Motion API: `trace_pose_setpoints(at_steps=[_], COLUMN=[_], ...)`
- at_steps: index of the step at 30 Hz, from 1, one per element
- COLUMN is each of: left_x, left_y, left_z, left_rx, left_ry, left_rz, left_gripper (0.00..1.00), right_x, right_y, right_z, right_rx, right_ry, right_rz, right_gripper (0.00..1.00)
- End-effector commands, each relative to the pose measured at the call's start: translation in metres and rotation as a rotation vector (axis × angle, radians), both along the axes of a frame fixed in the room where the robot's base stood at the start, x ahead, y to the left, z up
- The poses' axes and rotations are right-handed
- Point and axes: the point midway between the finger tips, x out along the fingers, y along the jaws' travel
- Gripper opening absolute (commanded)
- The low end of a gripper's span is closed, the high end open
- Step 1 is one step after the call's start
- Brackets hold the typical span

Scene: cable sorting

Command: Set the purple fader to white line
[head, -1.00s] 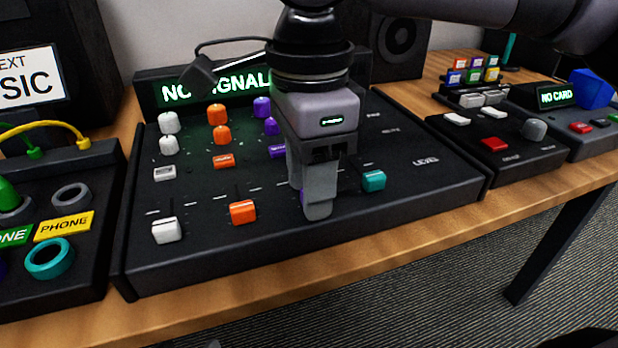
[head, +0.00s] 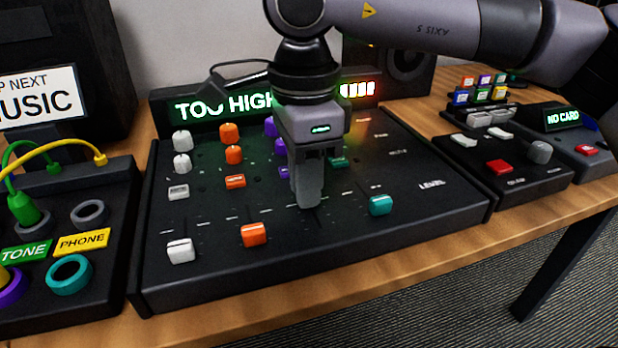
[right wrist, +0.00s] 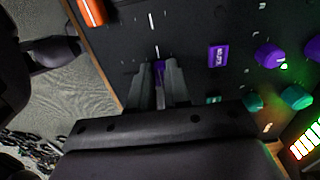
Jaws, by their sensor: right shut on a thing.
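The purple fader (right wrist: 159,68) shows between the fingertips of my right gripper (right wrist: 160,75) in the right wrist view. My right gripper (head: 308,200) is shut on it from above. In the head view the fingers hide the fader. A short white line (right wrist: 157,52) lies on the panel just beyond the fader in the right wrist view and looks nearly level with it; I cannot tell whether they line up exactly. The mixer (head: 420,215) has a display (head: 222,106) that reads "TOO HIGH", with lit bars at its right. My left gripper is not in view.
The white fader (head: 180,250), orange fader (head: 254,234) and teal fader (head: 381,205) stand beside the held one. Several knobs and a purple button (right wrist: 217,57) lie farther back. A patch box (head: 100,220) with cables is at left.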

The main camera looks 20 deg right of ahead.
Motion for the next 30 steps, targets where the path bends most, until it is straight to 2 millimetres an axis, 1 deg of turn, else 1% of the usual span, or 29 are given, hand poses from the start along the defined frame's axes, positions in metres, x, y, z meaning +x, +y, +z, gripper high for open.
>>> trace_pose_setpoints(at_steps=[3, 4, 6, 14, 17, 20, 24, 27, 30], left_x=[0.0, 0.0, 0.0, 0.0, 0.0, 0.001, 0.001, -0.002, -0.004], left_y=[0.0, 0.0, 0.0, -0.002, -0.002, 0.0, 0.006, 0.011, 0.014], left_z=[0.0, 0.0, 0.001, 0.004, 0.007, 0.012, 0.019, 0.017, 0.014], left_rx=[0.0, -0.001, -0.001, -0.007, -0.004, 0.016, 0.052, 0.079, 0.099], left_ry=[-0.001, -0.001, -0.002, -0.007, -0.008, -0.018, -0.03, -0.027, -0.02], left_rz=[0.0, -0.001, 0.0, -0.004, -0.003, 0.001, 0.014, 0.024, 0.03], left_gripper=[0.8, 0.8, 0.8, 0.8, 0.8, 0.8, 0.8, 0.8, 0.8], right_x=[0.0, 0.0, 0.0, 0.0, 0.0, 0.0, 0.0, 0.0, 0.0], right_y=[0.001, 0.001, 0.001, 0.0, 0.0, 0.001, 0.001, 0.001, 0.001], right_z=[0.001, 0.001, 0.001, 0.001, 0.007, 0.022, 0.046, 0.06, 0.069], right_rx=[0.003, 0.003, 0.003, 0.001, 0.001, 0.003, 0.003, 0.003, 0.003], right_ry=[-0.003, -0.004, -0.003, -0.002, -0.002, -0.003, -0.003, -0.003, -0.003], right_rz=[0.0, 0.0, 0.0, 0.0, 0.0, 0.0, 0.0, 0.0, 0.0], right_gripper=[0.0, 0.23, 0.43, 0.43, 0.43, 0.43, 0.43, 0.43, 0.43])
